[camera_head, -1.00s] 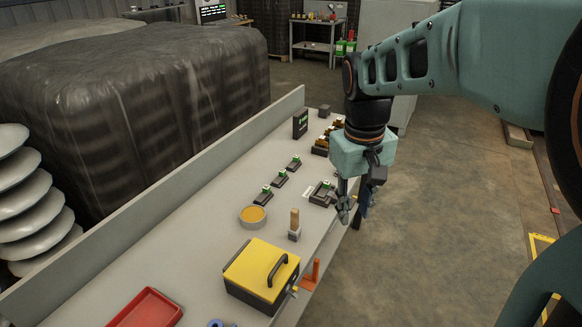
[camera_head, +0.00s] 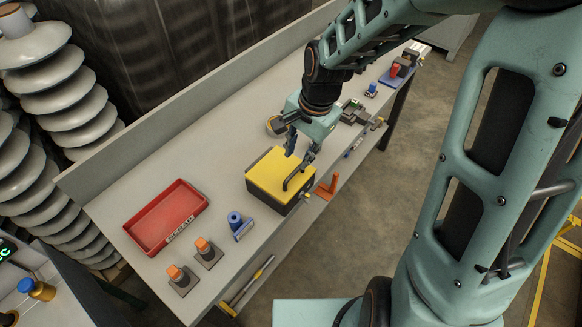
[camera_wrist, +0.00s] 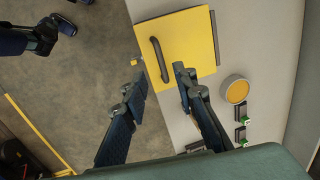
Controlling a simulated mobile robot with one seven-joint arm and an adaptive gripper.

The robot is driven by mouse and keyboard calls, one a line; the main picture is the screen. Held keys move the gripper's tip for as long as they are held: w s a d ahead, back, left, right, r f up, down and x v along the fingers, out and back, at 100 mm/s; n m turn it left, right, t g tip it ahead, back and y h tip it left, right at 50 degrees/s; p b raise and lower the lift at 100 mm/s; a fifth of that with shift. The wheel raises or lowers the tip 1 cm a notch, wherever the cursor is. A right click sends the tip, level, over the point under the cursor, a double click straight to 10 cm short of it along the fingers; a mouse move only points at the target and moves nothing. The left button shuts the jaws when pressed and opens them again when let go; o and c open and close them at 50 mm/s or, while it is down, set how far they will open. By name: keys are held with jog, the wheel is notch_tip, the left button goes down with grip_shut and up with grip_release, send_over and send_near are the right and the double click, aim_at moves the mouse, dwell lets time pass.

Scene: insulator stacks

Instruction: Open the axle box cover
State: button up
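The axle box (camera_head: 281,181) is a dark box with a yellow cover (camera_head: 268,171) and a black bar handle (camera_head: 293,179), standing near the front edge of the grey bench. The cover lies flat and closed. In the wrist view the yellow cover (camera_wrist: 186,40) and the handle (camera_wrist: 159,60) are both clear. My gripper (camera_head: 298,158) is open and empty above the box, close to the handle. In the wrist view the open fingers (camera_wrist: 160,82) point towards the box, with the handle beyond the gap between their tips. Contact with the handle is not visible.
A red tray (camera_head: 166,215), a blue part (camera_head: 237,222) and two orange-topped pieces (camera_head: 203,247) stand left of the box on the bench (camera_head: 125,190). An orange bracket (camera_head: 328,186) sits at the bench's front edge. A round container (camera_wrist: 236,90) is beside the box.

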aim_at(291, 175)
jog(key=f, duration=0.2)
jog(key=a+f, duration=0.1)
jog(key=f, duration=0.2)
jog(key=w+f, duration=0.1)
jog(key=f, duration=0.2)
jog(key=shift+a+f, duration=0.15)
jog(key=shift+f, duration=0.1)
grip_shut()
